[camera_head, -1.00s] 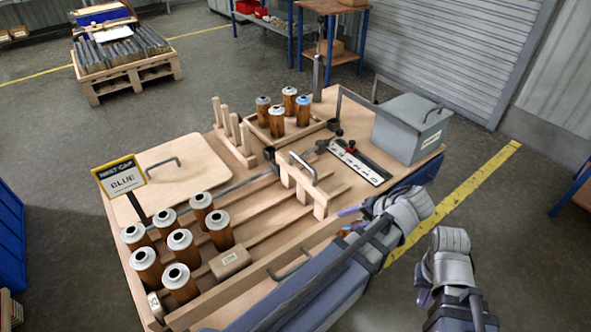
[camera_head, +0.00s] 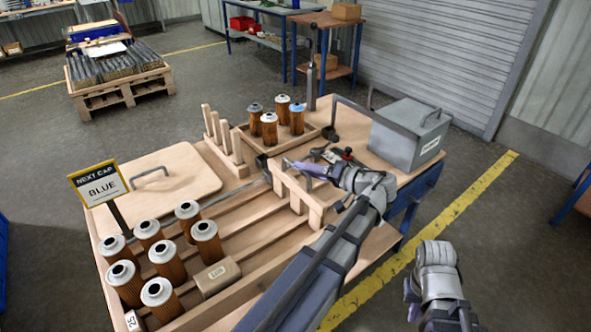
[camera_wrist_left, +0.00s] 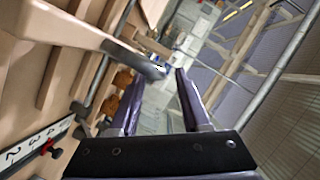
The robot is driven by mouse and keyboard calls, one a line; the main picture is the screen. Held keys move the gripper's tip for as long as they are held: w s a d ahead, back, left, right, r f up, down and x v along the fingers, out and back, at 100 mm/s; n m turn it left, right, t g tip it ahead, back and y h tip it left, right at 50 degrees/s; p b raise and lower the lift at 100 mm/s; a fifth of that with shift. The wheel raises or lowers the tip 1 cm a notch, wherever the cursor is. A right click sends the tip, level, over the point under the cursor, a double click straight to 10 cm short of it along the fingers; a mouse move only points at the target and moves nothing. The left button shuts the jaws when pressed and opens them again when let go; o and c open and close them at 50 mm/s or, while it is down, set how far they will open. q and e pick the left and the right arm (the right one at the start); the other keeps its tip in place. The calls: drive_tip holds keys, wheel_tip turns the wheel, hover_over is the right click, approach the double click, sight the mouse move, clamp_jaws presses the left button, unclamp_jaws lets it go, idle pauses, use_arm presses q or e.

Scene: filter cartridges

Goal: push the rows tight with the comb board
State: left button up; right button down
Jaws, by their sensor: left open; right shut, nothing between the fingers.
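The comb board (camera_head: 315,208) is a pale wooden board with downward teeth, standing across the right end of the slatted rows. Its grey handle shows in the left wrist view (camera_wrist_left: 148,68), at the fingertips. My left gripper (camera_head: 293,165) is open at the comb board's top; in the left wrist view its purple fingers (camera_wrist_left: 162,80) are spread with the handle's end near the gap. I cannot tell whether they touch. Several white-capped brown cartridges (camera_head: 162,252) stand upright at the rows' left end. My right gripper (camera_head: 412,297) is shut and empty, off the table's right side.
A sign (camera_head: 98,184) reads NEXT CAP BLUE. Behind are a peg rack (camera_head: 222,135), a tray (camera_head: 322,132) of several cartridges and a grey box (camera_head: 405,138). The rows' middle is clear.

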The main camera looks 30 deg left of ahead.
use_arm(q)
drive_tip(key=shift+b+x, duration=0.3)
drive_tip(key=shift+x, duration=1.65)
clamp_jaws()
